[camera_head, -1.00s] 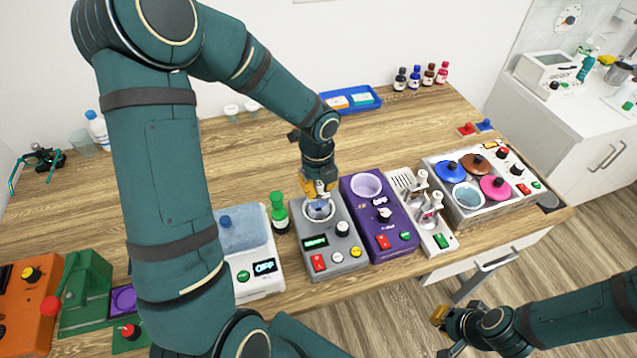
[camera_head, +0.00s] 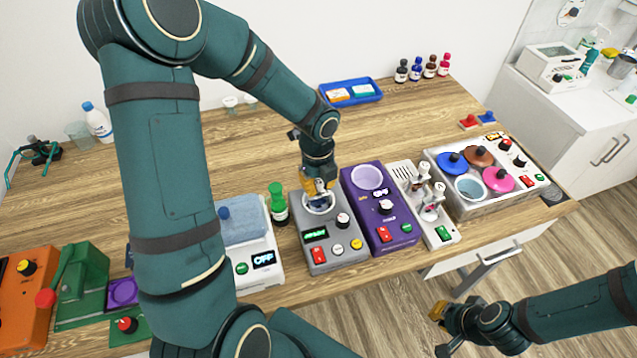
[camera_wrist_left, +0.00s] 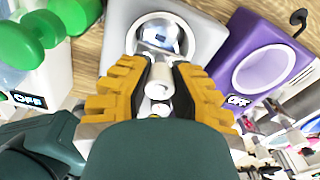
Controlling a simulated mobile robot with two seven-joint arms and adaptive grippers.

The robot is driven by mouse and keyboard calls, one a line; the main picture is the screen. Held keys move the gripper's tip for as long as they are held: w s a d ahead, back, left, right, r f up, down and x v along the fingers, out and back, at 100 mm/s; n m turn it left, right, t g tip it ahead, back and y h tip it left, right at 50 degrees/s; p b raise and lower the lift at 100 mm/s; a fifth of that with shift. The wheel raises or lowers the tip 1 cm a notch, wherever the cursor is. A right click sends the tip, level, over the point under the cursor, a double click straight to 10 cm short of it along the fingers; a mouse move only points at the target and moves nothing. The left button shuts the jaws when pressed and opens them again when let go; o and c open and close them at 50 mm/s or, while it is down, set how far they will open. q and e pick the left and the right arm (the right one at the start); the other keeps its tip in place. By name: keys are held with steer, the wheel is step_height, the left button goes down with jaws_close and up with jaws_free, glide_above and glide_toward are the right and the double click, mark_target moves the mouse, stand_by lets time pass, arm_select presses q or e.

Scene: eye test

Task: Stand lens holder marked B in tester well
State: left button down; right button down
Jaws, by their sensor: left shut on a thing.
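My left gripper (camera_head: 318,192) is shut on a small white cylindrical piece, which shows between the yellow fingers in the left wrist view (camera_wrist_left: 158,80). I take it for the lens holder, but no B mark can be read. The wrist view shows the shiny well (camera_wrist_left: 165,35) just beyond the held piece. The fingers hide whether the piece touches the well. My right gripper (camera_head: 438,311) is low at the right, off the table, and its jaw opening is unclear.
A purple device (camera_head: 394,232) stands close right of the tester. A white rack (camera_head: 439,235) with white-topped holders is beyond it. A green bottle (camera_head: 278,205) and a white OFF device (camera_head: 262,277) stand close left. A blue tray (camera_head: 350,98) lies behind, with free wood around it.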

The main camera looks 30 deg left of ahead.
arm_select(q)
steer(key=shift+f, duration=0.25)
steer(key=shift+c, duration=2.3)
jaws_free()
step_height(320, 180, up, 6)
steer(key=p, duration=0.5)
